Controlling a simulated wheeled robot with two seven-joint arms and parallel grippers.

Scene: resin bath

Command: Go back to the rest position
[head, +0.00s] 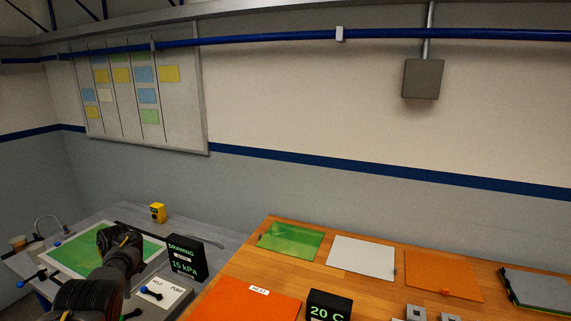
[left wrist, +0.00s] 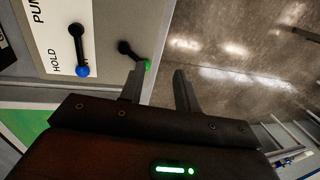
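My left gripper (left wrist: 158,82) is open, its two fingers apart with nothing between them in the left wrist view. In the head view my left arm comes in at the lower left, with its wrist in front of the green sheet, and the fingertips cannot be made out. In the left wrist view a lever with a green knob (left wrist: 147,66) lies close to one finger; I cannot tell whether they touch. A lever with a blue knob (left wrist: 82,71) is on the white panel (left wrist: 60,20) marked HOLD. My right gripper is in neither view.
A black display (head: 184,258) reading DRAWING, 15 kPa stands beside my left arm. The wooden table (head: 235,262) carries an orange HEAT mat (head: 250,300), a 20 C display (head: 328,306) and several flat sheets.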

